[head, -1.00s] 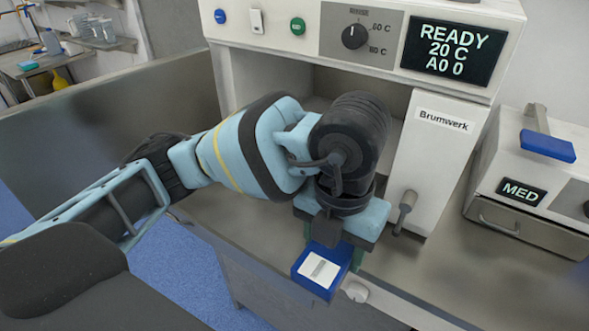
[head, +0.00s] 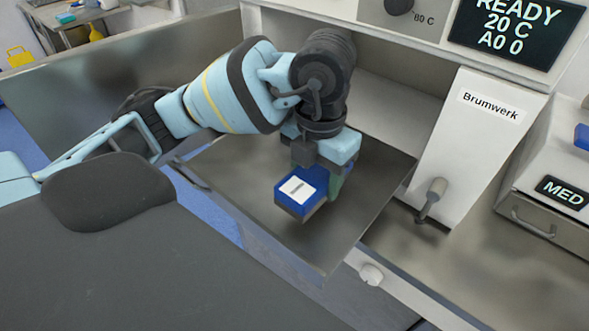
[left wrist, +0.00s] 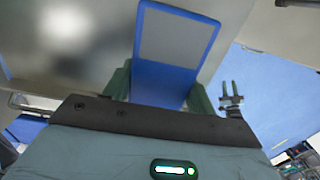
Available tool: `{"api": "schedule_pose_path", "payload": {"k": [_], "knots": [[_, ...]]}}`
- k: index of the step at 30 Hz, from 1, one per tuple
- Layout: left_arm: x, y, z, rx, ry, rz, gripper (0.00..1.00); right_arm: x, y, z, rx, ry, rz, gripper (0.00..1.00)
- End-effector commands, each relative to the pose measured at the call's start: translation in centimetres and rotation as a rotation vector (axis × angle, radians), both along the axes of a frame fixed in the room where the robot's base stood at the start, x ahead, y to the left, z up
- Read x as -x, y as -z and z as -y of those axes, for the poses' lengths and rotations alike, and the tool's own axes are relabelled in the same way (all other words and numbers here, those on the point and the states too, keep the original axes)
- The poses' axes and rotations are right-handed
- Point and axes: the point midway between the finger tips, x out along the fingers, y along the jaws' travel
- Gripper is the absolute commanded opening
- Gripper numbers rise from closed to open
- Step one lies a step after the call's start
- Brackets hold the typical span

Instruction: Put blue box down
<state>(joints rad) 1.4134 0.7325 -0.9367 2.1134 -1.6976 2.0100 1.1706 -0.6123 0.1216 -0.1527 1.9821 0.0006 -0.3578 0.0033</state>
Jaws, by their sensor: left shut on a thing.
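The blue box (head: 300,191) with a white label on top shows in the middle of the head view. My left gripper (head: 320,170) is shut on it, with a green finger visible on its right side. In the left wrist view the blue box (left wrist: 172,45), with a grey face and blue rim, sits between the green fingers. In the head view the box is over a flat metal panel (head: 245,190) in front of the Brumwerk machine. I cannot tell whether its underside touches the panel.
The white Brumwerk machine (head: 455,135) stands behind, with an open recess and a handle (head: 430,198). A round knob (head: 371,274) is on the counter front. A white unit marked MED (head: 560,205) stands at right. Bare metal counter (head: 470,255) lies between them.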

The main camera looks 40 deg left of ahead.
Motion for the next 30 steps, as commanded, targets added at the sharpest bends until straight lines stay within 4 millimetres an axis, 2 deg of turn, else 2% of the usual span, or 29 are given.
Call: {"api": "schedule_pose_path", "payload": {"k": [3,8,15,18,21,24,30], "knots": [[-0.6,0.3,-2.4,0.0,-0.005,-0.002,0.24,0.1,0.2,0.0,-0.001,0.001,-0.002,0.36],[-1.1,0.5,-4.1,0.0,-0.002,-0.001,0.24,0.1,0.2,-0.2,-0.005,0.007,-0.003,0.36],[-1.3,0.4,-4.6,0.001,0.0,0.0,0.24,-0.1,0.1,-0.4,-0.01,0.012,-0.002,0.36],[-1.6,0.6,-5.7,-0.001,-0.004,0.0,0.24,0.0,0.2,-0.4,-0.01,0.012,-0.003,0.36],[-1.5,2.5,-5.6,0.001,0.001,-0.007,0.24,0.3,0.7,-0.3,-0.009,0.011,-0.013,0.36],[-1.5,3.5,-5.6,0.0,0.001,-0.004,0.24,0.3,0.7,-0.3,-0.009,0.01,-0.012,0.36],[-1.6,4.0,-5.6,0.0,0.001,0.002,0.24,0.3,0.6,-0.2,-0.005,0.006,-0.011,0.36]]}}
